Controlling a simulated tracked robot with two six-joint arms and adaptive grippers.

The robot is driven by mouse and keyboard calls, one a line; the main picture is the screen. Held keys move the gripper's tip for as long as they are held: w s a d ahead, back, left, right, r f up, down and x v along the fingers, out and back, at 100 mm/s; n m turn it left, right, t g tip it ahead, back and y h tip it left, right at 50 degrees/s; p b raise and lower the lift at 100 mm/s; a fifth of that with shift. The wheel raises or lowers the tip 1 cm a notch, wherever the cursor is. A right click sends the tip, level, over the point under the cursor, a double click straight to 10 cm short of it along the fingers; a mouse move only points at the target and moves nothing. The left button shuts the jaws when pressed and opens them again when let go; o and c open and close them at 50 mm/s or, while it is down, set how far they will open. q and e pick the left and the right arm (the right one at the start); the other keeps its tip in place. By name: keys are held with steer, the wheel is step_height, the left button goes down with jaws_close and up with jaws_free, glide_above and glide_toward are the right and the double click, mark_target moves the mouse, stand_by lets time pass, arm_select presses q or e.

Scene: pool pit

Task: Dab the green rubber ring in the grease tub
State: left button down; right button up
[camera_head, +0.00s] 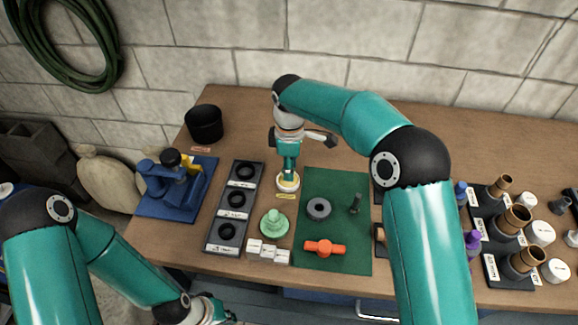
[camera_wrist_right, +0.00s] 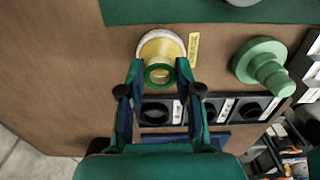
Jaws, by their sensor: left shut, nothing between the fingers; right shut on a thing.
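My right gripper (camera_head: 289,168) points down over the grease tub (camera_head: 288,184). In the right wrist view my right gripper (camera_wrist_right: 159,72) is shut on the green rubber ring (camera_wrist_right: 159,84), with one finger on each side of it. The grease tub (camera_wrist_right: 172,35) is a round white tub with yellow grease. The ring overlaps the tub's near part in that view; I cannot tell whether it touches the grease. In the head view the ring is hidden by the gripper. My left gripper (camera_head: 215,311) is shut and empty at the bottom edge, in front of the table.
A dark tray (camera_head: 221,237) with several black rings lies left of the tub. A pale green stepped piece (camera_head: 274,223) and white blocks (camera_head: 268,252) stand in front. A green mat (camera_head: 345,236) with a grey ring and orange handle lies right. A black cup (camera_head: 204,123) stands behind.

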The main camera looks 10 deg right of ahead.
steer(key=shift+r+p, duration=2.3)
steer(key=shift+r, duration=0.6)
steer(key=shift+d+f, duration=0.1)
steer(key=shift+d, duration=0.05)
steer(key=s+d+f+m, duration=0.1)
steer(key=s+d+m, duration=0.1)
steer(key=d+m, duration=0.1)
steer(key=s+d+m, duration=0.1)
steer(key=d+m, duration=0.3)
steer(key=d, duration=0.1)
steer(key=s+d+f+m, duration=0.1)
steer(key=s+d+m, duration=0.1)
steer(key=d+m, duration=0.2)
steer(key=shift+s+d+f, duration=0.2)
steer(key=shift+s+f, duration=0.1)
steer(key=shift+f, duration=0.05)
steer(key=shift+a+f+m, duration=0.1)
steer(key=shift+f+m, duration=0.05)
steer(key=shift+m, duration=0.65)
steer(key=shift+w+m, duration=0.2)
steer(key=shift+m, duration=0.9)
